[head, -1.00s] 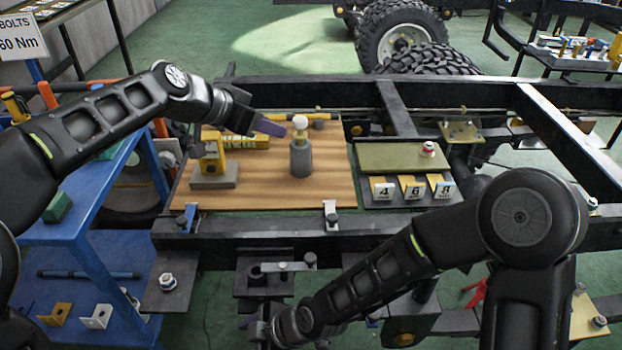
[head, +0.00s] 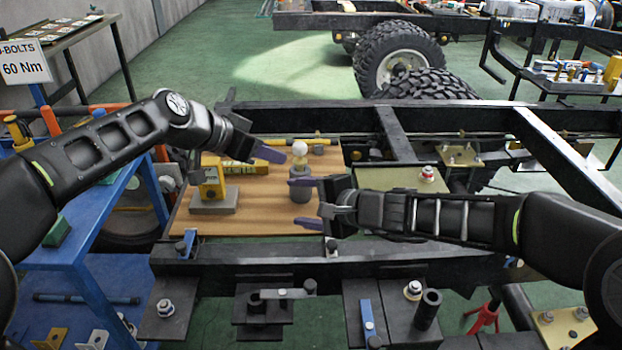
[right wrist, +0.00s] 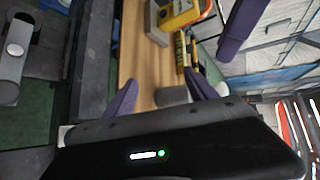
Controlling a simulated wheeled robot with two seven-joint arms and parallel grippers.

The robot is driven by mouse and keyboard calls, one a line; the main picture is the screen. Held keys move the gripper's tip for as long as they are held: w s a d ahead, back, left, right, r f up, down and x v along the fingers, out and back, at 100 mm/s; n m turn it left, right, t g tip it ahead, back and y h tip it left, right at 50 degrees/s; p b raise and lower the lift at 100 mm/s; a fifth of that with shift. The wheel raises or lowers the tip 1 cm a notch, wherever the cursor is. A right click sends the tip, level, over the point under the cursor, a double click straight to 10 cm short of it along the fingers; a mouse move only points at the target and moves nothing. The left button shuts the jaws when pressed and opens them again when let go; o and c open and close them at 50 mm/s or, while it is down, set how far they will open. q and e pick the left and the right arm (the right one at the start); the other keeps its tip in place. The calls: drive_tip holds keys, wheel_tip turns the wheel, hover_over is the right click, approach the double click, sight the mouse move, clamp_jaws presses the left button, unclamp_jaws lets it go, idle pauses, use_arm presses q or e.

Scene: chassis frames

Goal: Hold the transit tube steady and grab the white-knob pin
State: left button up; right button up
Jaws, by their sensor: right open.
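The transit tube (head: 300,195), a grey cylinder, stands upright on the wooden board (head: 255,222). The white-knob pin (head: 299,149) shows its round white knob above the tube, with a yellowish part below it. My left gripper (head: 276,154) is left of the knob with its purple fingers pointing at it; the gap between these fingers is unclear. My right gripper (head: 305,203) is open, coming in from the right, its fingertips near the tube and overlapping it in the head view. In the right wrist view, the grey tube (right wrist: 172,97) appears between its fingers.
A yellow fixture on a grey base (head: 212,190) stands left of the tube. A dark frame rail (head: 240,262) runs along the board's front. A blue cart (head: 85,235) is at the left. The board between fixture and tube is bare.

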sight(295, 173)
drive_tip(key=w+d+m+t, duration=0.1)
drive_tip(key=w+m, duration=0.1)
drive_tip(key=m, duration=0.3)
drive_tip(key=w+d+m+t+h, duration=0.1)
drive_tip(key=w+m, duration=0.1)
drive_tip(key=m, duration=0.3)
drive_tip(key=w+d+m+t, duration=0.1)
drive_tip(key=w+m, duration=0.2)
drive_tip(key=m, duration=0.1)
drive_tip(key=shift+d+r+m+h, duration=0.1)
drive_tip(key=shift+r+m+h, duration=0.3)
drive_tip(key=m, duration=0.2)
drive_tip(key=w+a+m, duration=0.1)
drive_tip(key=shift+f+m+h, duration=0.3)
drive_tip(key=shift+f, duration=0.1)
drive_tip(key=shift+x, duration=3.9)
drive_tip(key=shift+s, duration=0.1)
drive_tip(key=shift+c, duration=0.4)
